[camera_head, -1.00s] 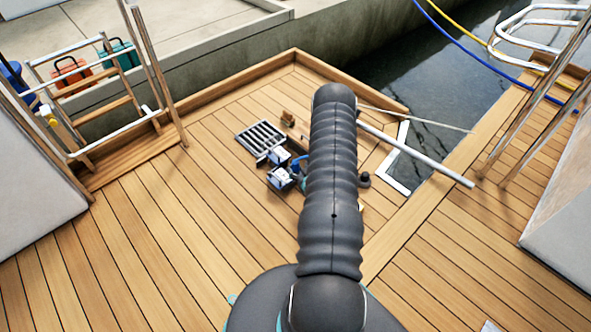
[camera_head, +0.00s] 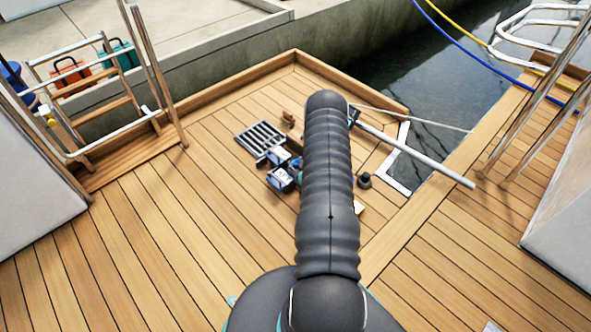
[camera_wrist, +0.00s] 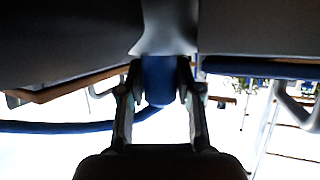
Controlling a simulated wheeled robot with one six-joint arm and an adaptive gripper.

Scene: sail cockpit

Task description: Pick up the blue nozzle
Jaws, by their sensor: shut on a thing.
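The blue nozzle (camera_wrist: 160,82) shows in the wrist view as a rounded blue body between the two fingers of my gripper (camera_wrist: 160,68). My gripper is shut on it, with a finger against each side. The nozzle's upper end runs into a pale grey shape, and its lower part is in plain view. In the head view my own dark arm covers the middle of the deck, and the nozzle and fingers cannot be made out there.
Small blue-and-white boxes (camera_head: 280,179) stand left of my arm beside a metal grate (camera_head: 261,138). A dark round fitting (camera_head: 364,180) and a pale pole (camera_head: 415,154) are to the right. The wooden deck (camera_head: 170,235) at left is clear.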

